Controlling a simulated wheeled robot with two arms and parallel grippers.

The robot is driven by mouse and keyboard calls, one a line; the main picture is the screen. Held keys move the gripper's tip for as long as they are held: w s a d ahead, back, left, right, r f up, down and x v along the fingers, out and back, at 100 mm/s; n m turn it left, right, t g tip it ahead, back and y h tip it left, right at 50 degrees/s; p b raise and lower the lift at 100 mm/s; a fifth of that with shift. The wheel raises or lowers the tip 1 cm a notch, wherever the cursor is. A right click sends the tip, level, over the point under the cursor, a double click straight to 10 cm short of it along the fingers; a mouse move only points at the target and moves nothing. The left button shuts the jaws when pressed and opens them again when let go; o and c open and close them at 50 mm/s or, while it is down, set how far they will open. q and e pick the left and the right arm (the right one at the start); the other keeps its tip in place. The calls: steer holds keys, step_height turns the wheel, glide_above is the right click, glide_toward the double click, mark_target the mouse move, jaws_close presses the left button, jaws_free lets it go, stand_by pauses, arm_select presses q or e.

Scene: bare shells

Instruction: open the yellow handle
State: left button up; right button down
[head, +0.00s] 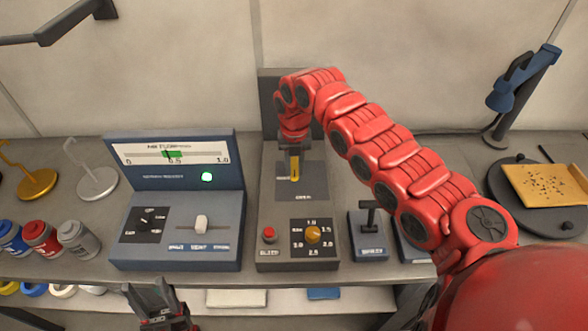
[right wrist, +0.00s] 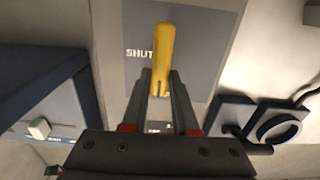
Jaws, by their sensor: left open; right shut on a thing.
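The yellow handle (head: 295,170) is a small upright bar on the grey plate of the middle console (head: 265,215). My right gripper (head: 293,150) reaches it from above and is shut on it. In the right wrist view the yellow handle (right wrist: 165,45) lies between the two fingers of the gripper (right wrist: 161,82). The word SHUT (right wrist: 138,54) is beside the handle on the plate. The fingers hide part of the handle's lower end. My left gripper (head: 155,292) is open and empty at the bottom of the head view, in front of the bench.
A blue meter box (head: 175,215) with a green lamp stands to the left. A red button (head: 269,235) and an orange knob (head: 313,235) are below the handle. A small lever box (head: 369,235) stands to the right. Several paint jars (head: 42,238) are at far left.

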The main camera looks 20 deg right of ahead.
stand_by(0.4)
steer(key=c, duration=0.7)
jaws_free()
steer(key=shift+r, duration=0.1)
steer(key=shift+w+r, duration=0.1)
steer(key=shift+r, duration=0.25)
step_height(320, 180, up, 11)
steer(key=b, duration=0.3)
step_height(320, 180, up, 6)
steer(key=p, duration=0.6)
glide_above(295, 169)
steer(key=shift+a+f, duration=0.1)
steer(key=shift+f, duration=0.05)
steer(key=shift+f, duration=0.1)
